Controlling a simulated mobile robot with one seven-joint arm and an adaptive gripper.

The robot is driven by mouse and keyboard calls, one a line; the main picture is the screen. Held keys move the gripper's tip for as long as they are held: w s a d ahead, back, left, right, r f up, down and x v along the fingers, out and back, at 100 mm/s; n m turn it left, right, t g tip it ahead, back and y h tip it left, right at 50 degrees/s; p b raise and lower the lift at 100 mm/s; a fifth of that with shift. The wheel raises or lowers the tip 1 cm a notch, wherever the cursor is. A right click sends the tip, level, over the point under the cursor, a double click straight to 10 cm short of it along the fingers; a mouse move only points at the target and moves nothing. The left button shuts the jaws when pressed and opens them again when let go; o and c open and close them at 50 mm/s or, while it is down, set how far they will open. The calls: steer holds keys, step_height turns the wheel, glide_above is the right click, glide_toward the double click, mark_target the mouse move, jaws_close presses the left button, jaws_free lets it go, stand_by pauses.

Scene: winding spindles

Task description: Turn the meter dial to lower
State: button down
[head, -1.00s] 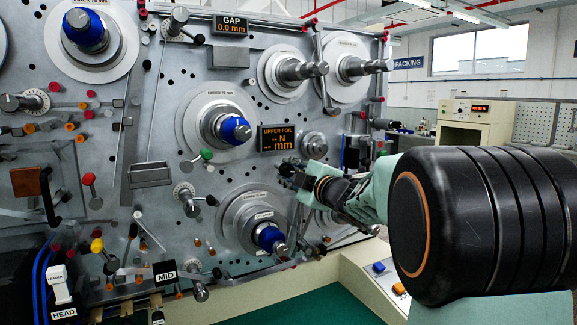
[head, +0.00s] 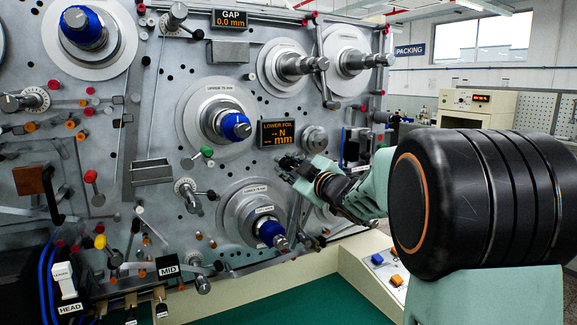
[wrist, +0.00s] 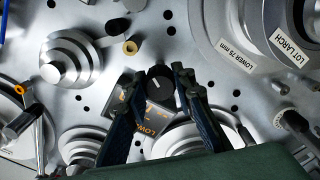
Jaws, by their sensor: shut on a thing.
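The meter dial (wrist: 161,88) is a round black knob with a pale pointer mark, seen in the wrist view just above the meter display (wrist: 150,143). In the head view my gripper (head: 287,166) is at the panel just below the display, and I cannot make out the dial there.
The grey panel carries several spindles, including a blue-tipped one (head: 236,127) left of the display and another (head: 271,233) below my gripper. A small spindle (head: 314,139) is close right of the display. A cream console (head: 360,275) stands at the lower right.

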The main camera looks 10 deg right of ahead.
steer(key=shift+r, duration=0.1)
steer(key=c, duration=1.6)
jaws_free()
steer(key=v, duration=1.2)
